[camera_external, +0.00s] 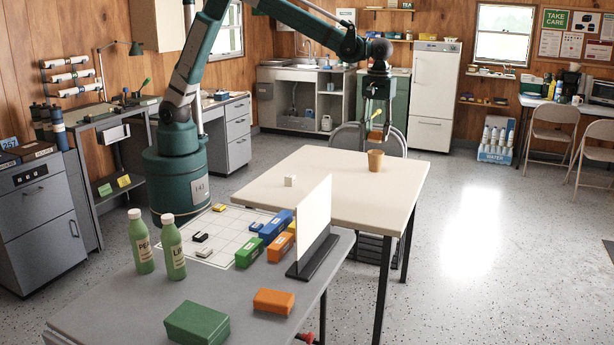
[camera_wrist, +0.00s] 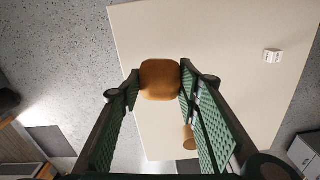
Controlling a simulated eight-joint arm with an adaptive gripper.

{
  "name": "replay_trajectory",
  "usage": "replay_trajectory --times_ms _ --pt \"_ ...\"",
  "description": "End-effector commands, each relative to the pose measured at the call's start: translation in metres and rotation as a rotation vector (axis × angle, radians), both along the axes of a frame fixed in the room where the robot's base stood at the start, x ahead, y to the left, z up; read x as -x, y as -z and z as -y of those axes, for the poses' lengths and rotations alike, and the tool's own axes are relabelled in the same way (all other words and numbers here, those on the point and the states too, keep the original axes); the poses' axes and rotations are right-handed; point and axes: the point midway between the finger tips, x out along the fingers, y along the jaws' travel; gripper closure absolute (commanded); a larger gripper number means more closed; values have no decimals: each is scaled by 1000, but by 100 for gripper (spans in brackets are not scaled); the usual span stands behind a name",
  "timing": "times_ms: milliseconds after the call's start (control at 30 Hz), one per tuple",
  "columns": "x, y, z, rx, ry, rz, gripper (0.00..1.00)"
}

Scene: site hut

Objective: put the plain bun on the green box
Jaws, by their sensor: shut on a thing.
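The plain bun (camera_wrist: 160,80), golden brown and rounded, is between the fingertips of my gripper (camera_external: 375,137). My gripper is shut on it and holds it above the cream table (camera_external: 345,180). A large green box (camera_external: 196,324) lies at the front of the grey table, at the bottom of the external view. A smaller green box (camera_external: 249,252) lies farther back on that table, among blue and orange boxes. The wrist view shows neither green box.
A tan cup (camera_external: 375,161) stands on the cream table below my gripper. A white block (camera_external: 290,181) is on its left part. An upright white panel (camera_external: 313,222) stands on the grey table (camera_external: 130,310). Two green bottles (camera_external: 173,248) and an orange box (camera_external: 273,301) are there too.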

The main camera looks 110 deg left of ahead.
Motion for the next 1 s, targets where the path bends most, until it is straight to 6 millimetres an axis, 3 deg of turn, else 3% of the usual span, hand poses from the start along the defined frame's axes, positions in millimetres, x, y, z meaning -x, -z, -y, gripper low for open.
replay_trajectory --times_ms 267,500,1000 --pt "-18 0 69 0 118 0 79" --pt "-30 -1 143 0 244 0 79" --pt "-35 -2 302 0 505 0 79"
